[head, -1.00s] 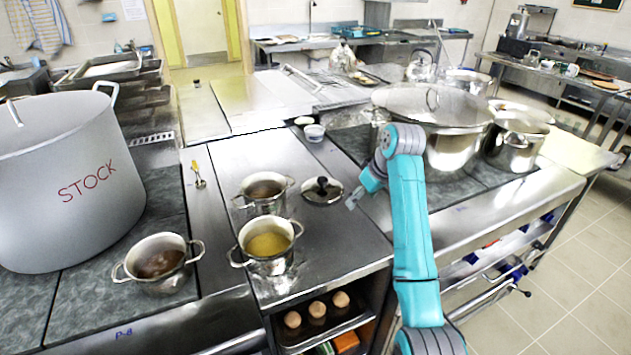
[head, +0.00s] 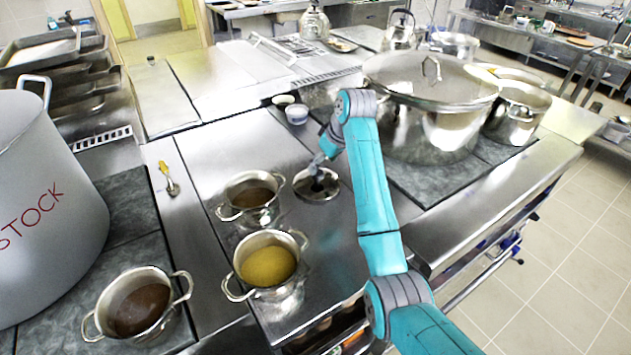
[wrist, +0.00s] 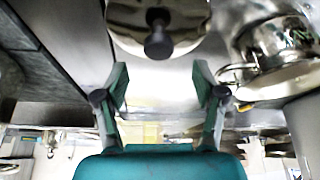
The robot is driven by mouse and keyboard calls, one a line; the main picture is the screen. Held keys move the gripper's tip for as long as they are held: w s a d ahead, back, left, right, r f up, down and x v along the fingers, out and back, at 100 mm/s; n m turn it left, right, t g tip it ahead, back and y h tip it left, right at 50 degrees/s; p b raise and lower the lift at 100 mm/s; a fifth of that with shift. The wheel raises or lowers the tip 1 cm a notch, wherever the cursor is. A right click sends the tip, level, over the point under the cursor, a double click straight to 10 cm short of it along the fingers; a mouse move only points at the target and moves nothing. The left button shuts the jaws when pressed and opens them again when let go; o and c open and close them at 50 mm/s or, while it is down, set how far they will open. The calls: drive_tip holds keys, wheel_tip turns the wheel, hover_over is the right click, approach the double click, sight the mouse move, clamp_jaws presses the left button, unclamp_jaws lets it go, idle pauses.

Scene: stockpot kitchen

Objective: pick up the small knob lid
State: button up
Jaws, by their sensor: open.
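The small knob lid (head: 309,187) lies on the steel counter (head: 335,225), to the right of the small pots. It is a shiny round lid with a dark knob. In the wrist view the lid (wrist: 185,38) is at the top middle, partly cut off, with its knob toward my gripper (wrist: 160,85). The gripper is open and empty, its two fingers well apart and the knob beyond their tips. In the head view my gripper (head: 317,168) is at the lid's far side and partly covers it. I cannot tell whether it touches the lid.
A small pot with brown liquid (head: 252,190) stands close left of the lid. A pot with yellow liquid (head: 268,264) stands nearer. A big lidded pot (head: 432,130) is at the right. A small white bowl (head: 297,115) is behind. Counter in front of the lid is clear.

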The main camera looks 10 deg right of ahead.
sight(318, 172)
drive_tip(key=shift+x, duration=3.4)
drive_tip(key=shift+d, duration=0.1)
